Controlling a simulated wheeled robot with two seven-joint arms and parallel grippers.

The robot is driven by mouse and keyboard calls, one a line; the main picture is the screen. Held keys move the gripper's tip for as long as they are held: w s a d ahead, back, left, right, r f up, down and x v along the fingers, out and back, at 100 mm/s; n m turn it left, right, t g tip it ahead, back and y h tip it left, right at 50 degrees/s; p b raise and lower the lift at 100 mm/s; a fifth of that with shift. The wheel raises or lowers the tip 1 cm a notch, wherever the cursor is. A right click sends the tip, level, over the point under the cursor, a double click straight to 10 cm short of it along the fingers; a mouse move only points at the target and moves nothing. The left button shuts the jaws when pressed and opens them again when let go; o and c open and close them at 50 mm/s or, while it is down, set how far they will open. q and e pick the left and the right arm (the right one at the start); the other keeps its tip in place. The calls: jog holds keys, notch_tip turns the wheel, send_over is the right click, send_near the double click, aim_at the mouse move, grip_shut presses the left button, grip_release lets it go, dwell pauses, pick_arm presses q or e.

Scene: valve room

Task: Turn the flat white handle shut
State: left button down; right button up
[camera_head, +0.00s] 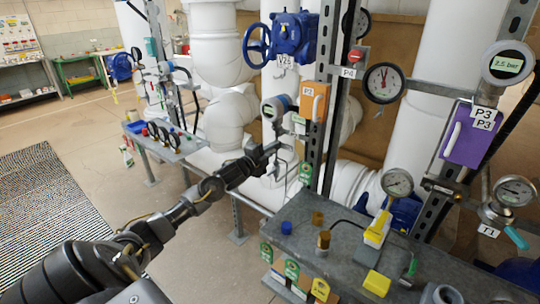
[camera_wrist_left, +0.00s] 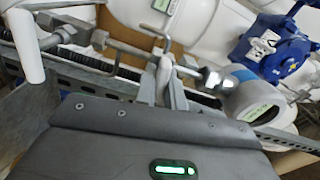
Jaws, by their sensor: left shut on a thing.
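In the head view my left gripper (camera_head: 268,152) reaches in from the left to the pipework in front of the white pipes. My right gripper is in neither view.
A round digital gauge (camera_wrist_left: 257,102) sits close to the right of the fingers. An orange box (camera_head: 313,103) with a pale bar handle is right of my gripper. A blue handwheel valve (camera_head: 290,38) is above. A grey bench (camera_head: 345,250) stands at the lower right.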

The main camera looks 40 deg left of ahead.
pick_arm(q)
jog(key=shift+f+m+b, duration=0.15)
jog(key=shift+m+b, duration=0.3)
jog(key=shift+m, duration=0.35)
jog(key=c, duration=1.5)
grip_release()
jog(key=shift+s, duration=0.1)
jog(key=shift+s, duration=0.35)
jog(key=shift+s+d+b, duration=0.15)
jog(key=shift+s+b, duration=1.15)
jog(key=shift+s, duration=3.65)
